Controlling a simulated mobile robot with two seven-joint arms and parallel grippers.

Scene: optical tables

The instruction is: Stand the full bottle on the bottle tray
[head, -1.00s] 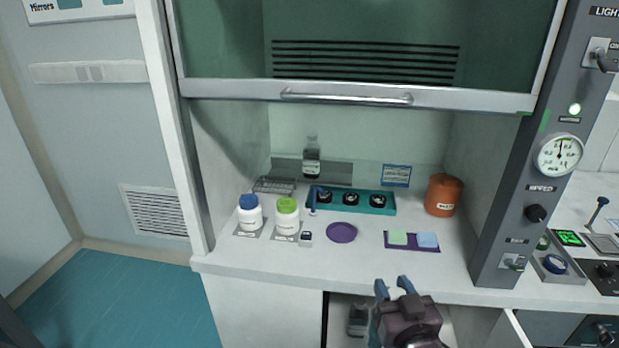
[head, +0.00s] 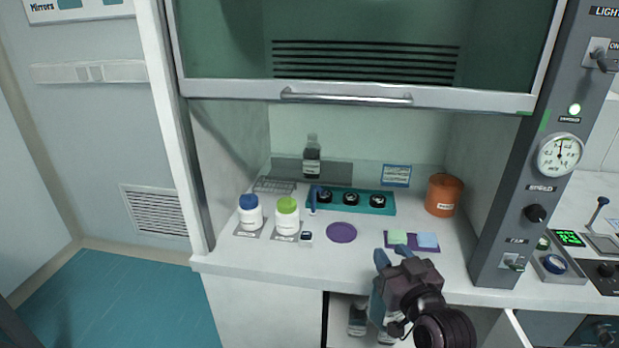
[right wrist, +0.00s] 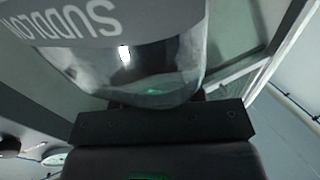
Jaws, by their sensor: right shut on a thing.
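My right gripper (head: 391,254) is raised in front of the hood's worktop edge, over the open cabinet. In the right wrist view it is shut on a clear bottle (right wrist: 135,70) with a grey label whose lettering appears upside down. In the head view the gripper and wrist largely hide this bottle, and its fill level is unclear. A dark grey flat area, apparently the bottle tray (head: 335,172), lies at the back left inside the hood. A dark bottle (head: 311,158) stands upright there, with bare room to its right. My left gripper is not in view.
Two white jars, blue-lidded (head: 250,212) and green-lidded (head: 287,216), stand front left. A teal holder (head: 385,209), purple disc (head: 341,233), purple mat (head: 437,248) and orange container (head: 444,195) occupy the worktop. The raised sash (head: 345,98) hangs above. Another bottle (head: 357,320) stands in the cabinet.

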